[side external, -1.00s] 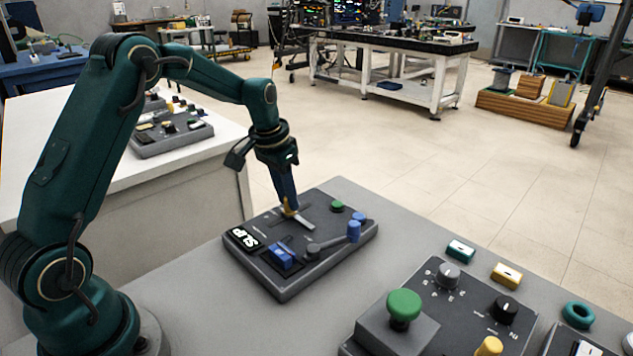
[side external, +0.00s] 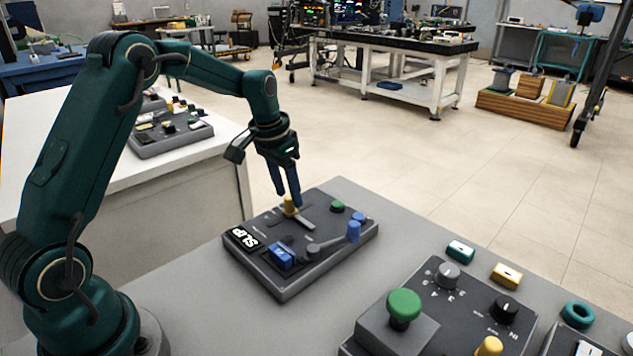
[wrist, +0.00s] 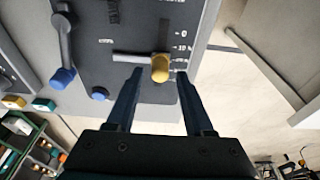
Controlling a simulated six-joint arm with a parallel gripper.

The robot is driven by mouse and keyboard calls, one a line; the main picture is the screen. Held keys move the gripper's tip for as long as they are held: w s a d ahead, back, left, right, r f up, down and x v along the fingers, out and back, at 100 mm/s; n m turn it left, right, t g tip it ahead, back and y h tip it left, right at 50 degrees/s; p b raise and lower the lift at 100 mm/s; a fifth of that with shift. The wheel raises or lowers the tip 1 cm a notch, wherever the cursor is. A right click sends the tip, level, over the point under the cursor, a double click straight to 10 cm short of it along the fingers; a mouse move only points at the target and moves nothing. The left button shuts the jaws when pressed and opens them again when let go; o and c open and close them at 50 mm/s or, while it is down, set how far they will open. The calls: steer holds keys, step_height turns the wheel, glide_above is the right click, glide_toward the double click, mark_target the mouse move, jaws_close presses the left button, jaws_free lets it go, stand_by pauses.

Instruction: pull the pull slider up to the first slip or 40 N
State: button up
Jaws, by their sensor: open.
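The pull slider has a yellow knob (side external: 290,204) standing on the dark control panel (side external: 262,277), beside a pale flat bar. In the wrist view the yellow knob (wrist: 160,67) sits at the end of the pale bar, near a printed scale with 0 and 10 marks. My gripper (side external: 286,199) is open, its fingers a little above the knob. In the wrist view the gripper (wrist: 160,73) has one fingertip on each side of the knob, with gaps showing.
The same panel carries a blue block (side external: 282,256), a blue-ended lever (side external: 353,232) and a green button (side external: 337,206). A second panel with a large green button (side external: 404,305) stands at front right. Bare grey table lies between the panels.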

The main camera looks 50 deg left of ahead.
mark_target(289, 199)
steer(key=shift+w+v, duration=0.2)
steer(key=shift+v, duration=0.75)
steer(key=shift+w+v, duration=0.2)
steer(key=shift+v, duration=0.75)
steer(key=shift+w+v, duration=0.2)
steer(key=shift+v, duration=0.75)
steer(key=shift+r, duration=0.1)
steer(key=shift+d+r, duration=0.15)
steer(key=shift+r, duration=0.05)
steer(key=s+d+r+m+t, duration=0.1)
steer(key=s+d+r+t, duration=0.2)
steer(key=s+d+r, duration=0.6)
steer(key=s+d+f+n, duration=0.1)
steer(key=s+f, duration=0.5)
steer(key=s, duration=0.6)
steer(key=shift+s+d, duration=0.2)
steer(key=shift+d, duration=0.3)
